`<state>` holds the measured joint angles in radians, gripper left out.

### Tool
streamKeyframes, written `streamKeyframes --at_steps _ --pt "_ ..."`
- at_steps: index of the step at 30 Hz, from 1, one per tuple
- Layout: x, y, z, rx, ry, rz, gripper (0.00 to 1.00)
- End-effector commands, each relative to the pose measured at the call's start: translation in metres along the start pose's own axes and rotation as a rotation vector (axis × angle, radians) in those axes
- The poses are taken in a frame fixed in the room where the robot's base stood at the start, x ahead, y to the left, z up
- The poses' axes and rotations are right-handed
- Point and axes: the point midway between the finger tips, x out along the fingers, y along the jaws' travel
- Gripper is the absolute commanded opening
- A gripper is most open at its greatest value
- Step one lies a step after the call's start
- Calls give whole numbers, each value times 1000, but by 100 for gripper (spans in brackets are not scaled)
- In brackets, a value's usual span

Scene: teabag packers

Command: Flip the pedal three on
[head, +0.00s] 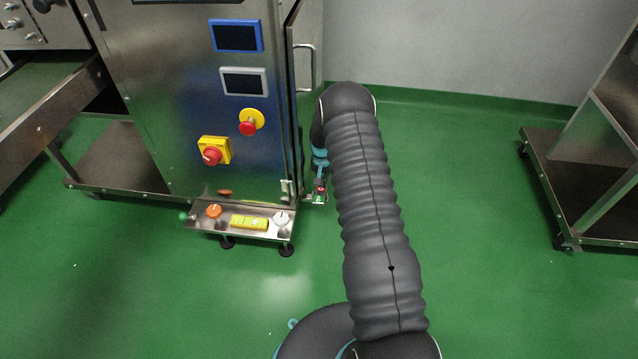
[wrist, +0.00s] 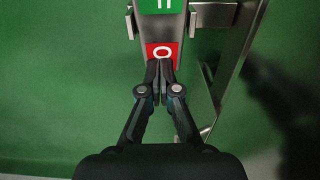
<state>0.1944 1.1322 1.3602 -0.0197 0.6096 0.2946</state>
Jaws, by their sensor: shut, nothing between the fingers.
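A small rocker pedal with a green end and a red end (head: 320,190) sits on a bracket at the right side of the steel machine. In the wrist view its red end (wrist: 163,50) bears a white ring mark, and its green end (wrist: 160,5) bears a white mark cut by the top edge. My gripper (wrist: 159,66) is shut and empty, its fingertips at the lower edge of the red end. I cannot tell whether they touch it. In the head view my arm hides most of my gripper.
The machine front (head: 185,80) carries two small screens, a red stop button (head: 250,123) and a red-yellow rotary switch (head: 213,151). A low shelf (head: 190,228) holds an orange knob, a white knob and a yellow block. A steel cart (head: 560,190) stands right; green floor between is clear.

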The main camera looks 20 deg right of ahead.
Motion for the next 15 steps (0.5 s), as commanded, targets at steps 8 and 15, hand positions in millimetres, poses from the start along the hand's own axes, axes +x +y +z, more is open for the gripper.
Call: streamKeyframes --at_steps 8,15 --pt "1 0 0 1 -1 0 0" --pt "-4 0 0 1 0 0 0"
